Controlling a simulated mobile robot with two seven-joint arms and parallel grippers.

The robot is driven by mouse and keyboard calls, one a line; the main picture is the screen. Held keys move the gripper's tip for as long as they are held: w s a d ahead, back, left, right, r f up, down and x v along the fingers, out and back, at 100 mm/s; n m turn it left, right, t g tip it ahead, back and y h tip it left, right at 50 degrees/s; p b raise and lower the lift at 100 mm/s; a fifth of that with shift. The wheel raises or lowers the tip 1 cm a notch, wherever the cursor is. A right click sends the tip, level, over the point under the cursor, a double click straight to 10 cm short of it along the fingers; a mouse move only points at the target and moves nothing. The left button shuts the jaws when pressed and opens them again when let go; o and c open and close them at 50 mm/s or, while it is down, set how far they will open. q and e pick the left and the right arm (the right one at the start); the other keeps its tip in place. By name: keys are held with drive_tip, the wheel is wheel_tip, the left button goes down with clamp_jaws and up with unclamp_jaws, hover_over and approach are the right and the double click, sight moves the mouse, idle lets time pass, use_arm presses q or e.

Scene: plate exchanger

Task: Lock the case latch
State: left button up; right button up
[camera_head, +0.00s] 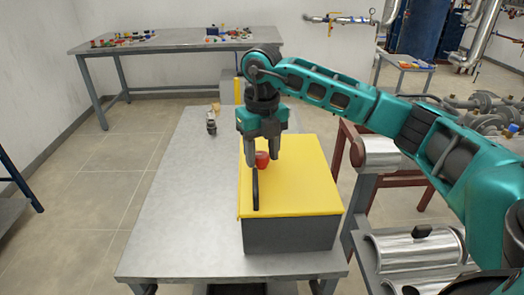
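The case (292,235) is a grey box with a closed yellow lid (305,190), standing on a metal table. A black bar-like part (256,189), possibly a handle or latch, stands on the left part of the lid. A round red part (262,159) sits just behind it. My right gripper (262,161) points down over the lid, its two fingers apart, with the red part showing between them. I cannot tell whether the fingers touch it. My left gripper is not in view.
The metal table (185,215) is bare left of the case. A small dark item (211,126) stands near its back edge. A workbench (180,40) with small parts is at the back left. Shiny metal cylinders (418,248) and a red-brown frame (338,150) stand at the right.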

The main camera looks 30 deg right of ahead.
sight(262, 155)
drive_tip(key=shift+o, duration=0.9)
wheel_tip(262, 155, up, 13)
drive_tip(key=shift+f, duration=0.1)
idle(0.3)
